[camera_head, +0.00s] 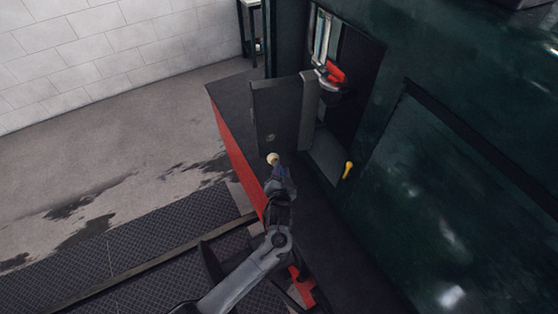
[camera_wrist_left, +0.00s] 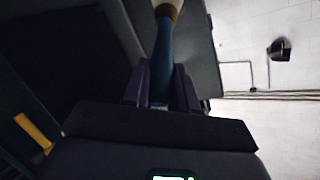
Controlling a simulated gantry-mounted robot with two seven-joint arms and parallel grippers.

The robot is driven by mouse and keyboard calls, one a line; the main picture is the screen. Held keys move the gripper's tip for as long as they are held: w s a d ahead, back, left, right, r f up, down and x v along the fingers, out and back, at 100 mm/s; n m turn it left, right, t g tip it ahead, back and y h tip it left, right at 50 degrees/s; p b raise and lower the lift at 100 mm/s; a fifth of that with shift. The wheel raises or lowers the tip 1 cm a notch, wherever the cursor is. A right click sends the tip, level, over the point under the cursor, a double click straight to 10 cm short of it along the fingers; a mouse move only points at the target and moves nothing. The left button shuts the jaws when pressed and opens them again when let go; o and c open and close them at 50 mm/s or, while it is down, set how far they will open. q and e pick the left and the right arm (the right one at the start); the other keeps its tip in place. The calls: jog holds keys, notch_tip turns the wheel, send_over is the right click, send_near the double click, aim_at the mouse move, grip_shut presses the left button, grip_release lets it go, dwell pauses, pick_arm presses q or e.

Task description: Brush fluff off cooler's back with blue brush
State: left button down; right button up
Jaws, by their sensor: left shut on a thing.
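My left gripper (camera_head: 279,178) is shut on the blue brush, with its two dark fingers on either side of the blue handle (camera_wrist_left: 162,60) in the left wrist view. The brush's pale tip (camera_head: 273,158) points away from the gripper. It is just below a dark grey upright panel or box (camera_head: 277,115) in the head view; I cannot tell whether they touch. I cannot tell for sure whether this panel is the cooler's back. A grey surface (camera_wrist_left: 205,45) lies close beside the brush in the left wrist view. I cannot make out any fluff. My right gripper is not in view.
A dark green tram wall (camera_head: 450,190) rises on the right. A yellow handle (camera_head: 347,170) stands in the opening, and a red object (camera_head: 335,73) is above it. A red-edged ledge (camera_head: 238,150) runs below the panel. Open paved floor (camera_head: 120,140) lies to the left.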

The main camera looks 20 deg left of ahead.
pick_arm(q)
jog(key=shift+w, duration=0.1)
jog(key=shift+w+a+f+b, duration=0.1)
jog(key=shift+w+a+b, duration=0.45)
jog(key=shift+w, duration=0.25)
jog(key=shift+w+a+r+b, duration=0.1)
jog(key=shift+w+a+b, duration=0.45)
jog(key=shift+w, duration=0.25)
jog(key=shift+w+a+f+b, duration=0.1)
jog(key=shift+w+a+b, duration=0.45)
jog(key=shift+w, duration=0.25)
jog(key=shift+w+a+b, duration=0.5)
jog(key=shift+w+a, duration=0.1)
jog(key=shift+w, duration=0.35)
jog(key=shift+w+a, duration=0.25)
jog(key=shift+w, duration=0.1)
jog(key=shift+d+b, duration=0.15)
jog(key=shift+b, duration=0.25)
